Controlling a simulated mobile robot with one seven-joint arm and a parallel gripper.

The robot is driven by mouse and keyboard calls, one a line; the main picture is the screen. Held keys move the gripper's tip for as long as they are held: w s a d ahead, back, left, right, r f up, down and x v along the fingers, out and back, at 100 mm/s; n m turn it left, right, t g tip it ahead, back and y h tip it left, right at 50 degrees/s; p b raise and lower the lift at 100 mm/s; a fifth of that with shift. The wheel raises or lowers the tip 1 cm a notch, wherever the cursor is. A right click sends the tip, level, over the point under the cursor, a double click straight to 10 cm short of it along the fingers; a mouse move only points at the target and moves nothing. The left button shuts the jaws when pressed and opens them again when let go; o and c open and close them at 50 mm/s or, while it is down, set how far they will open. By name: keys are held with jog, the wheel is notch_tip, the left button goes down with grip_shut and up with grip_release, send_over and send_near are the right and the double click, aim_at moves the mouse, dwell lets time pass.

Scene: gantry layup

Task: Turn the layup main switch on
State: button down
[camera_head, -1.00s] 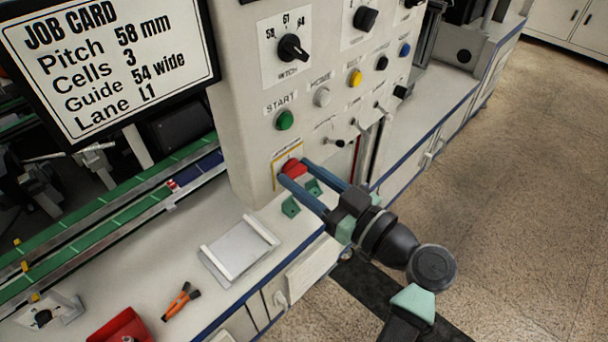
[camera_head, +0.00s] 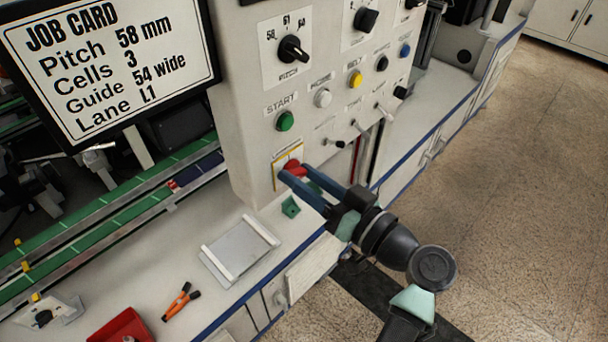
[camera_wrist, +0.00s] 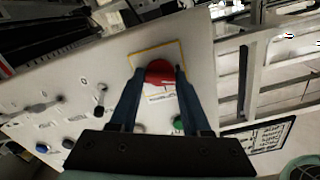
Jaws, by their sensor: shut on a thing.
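The main switch is a red knob (camera_head: 294,167) on a yellow-edged plate (camera_head: 277,172) low on the white control panel (camera_head: 240,130). My gripper (camera_head: 293,172) is shut on the red knob, one blue finger on each side of it. In the wrist view the red knob (camera_wrist: 160,73) shows between the fingertips, in front of the plate with its yellow border (camera_wrist: 151,54). The fingers hide part of the knob and of the label.
Above the knob are a green START button (camera_head: 285,121), several other buttons, small levers (camera_head: 360,126) and the PITCH dial (camera_head: 292,48). A job card screen (camera_head: 105,65) is at left.

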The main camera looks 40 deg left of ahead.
jog(key=m+p, duration=0.1)
jog(key=m, duration=0.2)
jog(key=shift+r+m, duration=0.1)
jog(key=shift+m, duration=0.3)
jog(key=m+p, duration=0.2)
jog(key=m, duration=0.1)
jog(key=shift+m, duration=0.3)
jog(key=m+p, duration=0.2)
jog(key=m, duration=0.2)
jog(key=shift+m+p, duration=0.75)
jog(key=shift+m, duration=0.25)
jog(key=shift+c, duration=1.8)
grip_release()
jog(key=s+d+b, duration=0.1)
jog(key=d+b, duration=0.1)
jog(key=d, duration=1.1)
jog(key=shift+s, duration=0.4)
